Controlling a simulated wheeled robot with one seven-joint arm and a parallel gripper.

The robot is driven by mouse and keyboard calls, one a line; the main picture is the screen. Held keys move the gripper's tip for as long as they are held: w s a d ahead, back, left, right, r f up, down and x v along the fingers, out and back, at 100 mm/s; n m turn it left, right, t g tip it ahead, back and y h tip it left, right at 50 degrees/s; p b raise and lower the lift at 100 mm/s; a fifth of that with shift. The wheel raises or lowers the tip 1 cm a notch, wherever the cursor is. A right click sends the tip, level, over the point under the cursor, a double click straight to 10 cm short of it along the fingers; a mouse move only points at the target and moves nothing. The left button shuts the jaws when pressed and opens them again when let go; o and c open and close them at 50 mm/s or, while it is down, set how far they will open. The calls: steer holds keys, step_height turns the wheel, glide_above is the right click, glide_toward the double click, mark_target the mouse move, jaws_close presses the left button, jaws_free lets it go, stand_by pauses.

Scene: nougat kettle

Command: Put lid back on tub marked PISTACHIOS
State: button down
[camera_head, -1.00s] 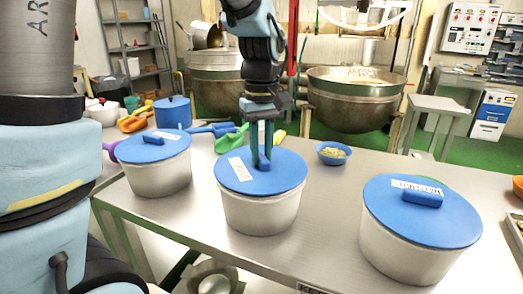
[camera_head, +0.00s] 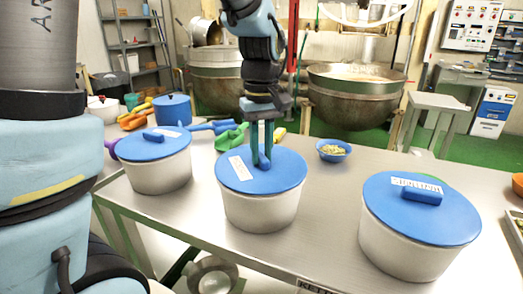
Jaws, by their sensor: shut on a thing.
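Three white tubs with blue lids stand on the steel table. My gripper (camera_head: 262,163) points down at the middle tub (camera_head: 260,211), shut on the handle of its blue lid (camera_head: 284,174). That lid lies over the tub's rim and looks level. A white label on it is too small to read. The left tub (camera_head: 158,176) has its lid (camera_head: 170,149) on. The right tub (camera_head: 405,250) has its lid (camera_head: 450,215) on, with a label I cannot read. I cannot tell which tub is marked PISTACHIOS.
The steel table (camera_head: 330,215) has free room between the middle and right tubs. A small blue bowl (camera_head: 334,150) of pale bits stands behind. Green scoops (camera_head: 230,138) and a blue pot (camera_head: 173,111) are at the back left. Large kettles (camera_head: 356,97) stand beyond.

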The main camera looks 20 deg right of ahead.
steer(key=c, duration=0.7)
jaws_free()
steer(key=shift+o, duration=0.5)
steer(key=o, duration=0.5)
steer(key=shift+r, duration=0.1)
steer(key=shift+r+p, duration=3.25)
steer(key=shift+r, duration=0.2)
